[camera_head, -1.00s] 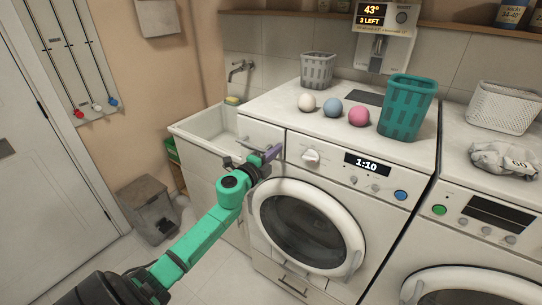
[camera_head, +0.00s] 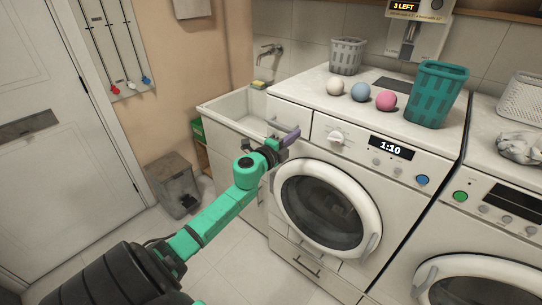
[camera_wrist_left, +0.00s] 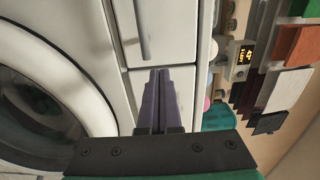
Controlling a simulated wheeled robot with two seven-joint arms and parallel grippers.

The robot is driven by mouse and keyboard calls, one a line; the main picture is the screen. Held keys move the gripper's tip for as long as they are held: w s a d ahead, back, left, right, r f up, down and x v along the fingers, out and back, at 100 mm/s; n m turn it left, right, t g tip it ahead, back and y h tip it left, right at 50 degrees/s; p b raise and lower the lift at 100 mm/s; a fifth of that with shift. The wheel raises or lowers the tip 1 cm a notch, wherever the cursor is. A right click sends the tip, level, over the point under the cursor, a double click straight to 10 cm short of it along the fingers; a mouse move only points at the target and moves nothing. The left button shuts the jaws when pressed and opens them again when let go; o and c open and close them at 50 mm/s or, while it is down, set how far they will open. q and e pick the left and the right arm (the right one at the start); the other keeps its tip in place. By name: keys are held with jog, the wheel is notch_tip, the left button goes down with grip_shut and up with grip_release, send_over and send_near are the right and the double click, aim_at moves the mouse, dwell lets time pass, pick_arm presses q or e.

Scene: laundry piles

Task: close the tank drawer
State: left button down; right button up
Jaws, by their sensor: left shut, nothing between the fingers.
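The tank drawer (camera_head: 291,113) is the white panel at the top left of the washing machine (camera_head: 402,168). In the left wrist view the drawer (camera_wrist_left: 172,35) is at the top, with a long slim handle (camera_wrist_left: 143,28). Its front looks nearly level with the panel beside it; I cannot tell if a small gap remains. In the wrist view the fingertips (camera_wrist_left: 158,72) lie near the drawer's edge; contact is unclear. My right gripper is not in view.
The round washer door (camera_head: 327,205) is just below. A teal basket (camera_head: 436,94), several balls and a grey basket (camera_head: 347,56) stand on top. A sink (camera_head: 232,112) is to the left, with a grey bin (camera_head: 174,184) on the floor.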

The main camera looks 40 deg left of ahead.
pick_arm(q)
jog(key=s+b, duration=0.1)
jog(key=s, duration=0.8)
jog(key=shift+f, duration=0.2)
jog(key=s+a+f+n+g+y, duration=0.1)
jog(key=a+f+n+g, duration=0.15)
jog(key=f, duration=0.65)
jog(key=s+a+f+n+g+y, duration=0.1)
jog(key=s+a+f+n, duration=0.2)
jog(key=f, duration=0.6)
jog(key=s+d+f+n+g, duration=0.1)
jog(key=s+f+n+g, duration=0.3)
jog(key=f, duration=0.7)
jog(key=s+d+f+n+g, duration=0.15)
jog(key=s+f, duration=0.35)
jog(key=f, duration=0.6)
jog(key=s+d+f+n+g, duration=0.1)
jog(key=s+d+f+g, duration=0.1)
jog(key=s+d+f, duration=0.3)
jog(key=s+d+f+n+g+h, duration=0.1)
jog(key=s+d+f, duration=0.4)
jog(key=s, duration=0.7)
jog(key=s+d+f+n+g+h, duration=0.1)
jog(key=s+d+f+g, duration=0.3)
jog(key=s+f, duration=0.4)
jog(key=shift+s+d+n+g, duration=0.4)
jog(key=shift+s+n+g, duration=0.1)
jog(key=shift+s+n, duration=0.15)
